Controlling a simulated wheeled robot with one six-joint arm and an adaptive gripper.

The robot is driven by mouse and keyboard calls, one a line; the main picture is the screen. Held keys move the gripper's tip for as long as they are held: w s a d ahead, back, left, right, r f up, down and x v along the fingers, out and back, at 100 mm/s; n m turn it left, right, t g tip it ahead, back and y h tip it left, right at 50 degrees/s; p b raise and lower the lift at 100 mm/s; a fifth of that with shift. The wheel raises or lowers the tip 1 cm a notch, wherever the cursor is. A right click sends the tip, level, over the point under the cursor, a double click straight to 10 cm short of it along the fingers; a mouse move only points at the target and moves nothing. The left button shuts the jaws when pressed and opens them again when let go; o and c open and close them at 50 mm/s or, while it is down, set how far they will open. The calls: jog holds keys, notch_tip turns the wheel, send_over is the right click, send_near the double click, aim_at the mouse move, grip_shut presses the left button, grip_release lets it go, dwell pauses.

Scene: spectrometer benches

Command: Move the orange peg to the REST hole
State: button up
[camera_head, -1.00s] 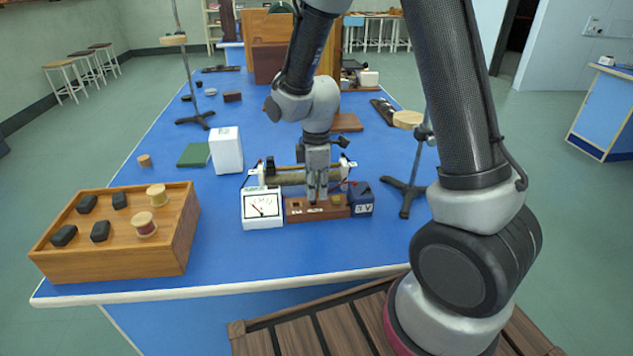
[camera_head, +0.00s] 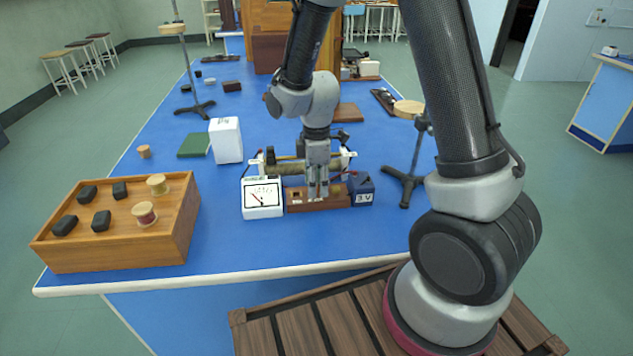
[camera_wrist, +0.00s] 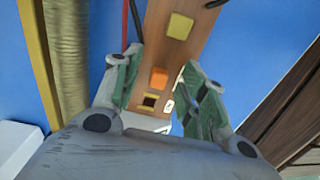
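The orange peg (camera_wrist: 158,78) stands in a narrow brown wooden board (camera_wrist: 165,52), which also shows in the head view (camera_head: 300,204). A yellow square peg (camera_wrist: 180,26) sits farther along the board. A dark square empty hole (camera_wrist: 150,101) lies beside the orange peg on the near side; a small white label is by it, too small to read. My gripper (camera_wrist: 162,72) is open, pointing down over the board, one finger on either side of the orange peg with gaps between. In the head view my gripper (camera_head: 318,194) hides part of the board.
A white meter (camera_head: 262,199) stands left of the board and a dark 3 V battery box (camera_head: 361,190) right of it. A coil (camera_head: 285,168) lies behind. A stand (camera_head: 407,180) is at right, a wooden tray (camera_head: 125,258) at left. The blue bench front is clear.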

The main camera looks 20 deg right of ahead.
notch_tip(320, 180, up, 12)
dwell(0.6)
jog(key=s+d+r+m+t, duration=0.2)
jog(key=s+d+r+m, duration=0.4)
jog(key=s, duration=0.4)
jog(key=s+d+r+m+t, duration=0.2)
jog(key=s+d+r+m, duration=0.5)
jog(key=s+d+m, duration=0.1)
jog(key=shift+s+r+m, duration=0.25)
jog(key=shift+s+m, duration=0.65)
jog(key=shift+s, duration=0.05)
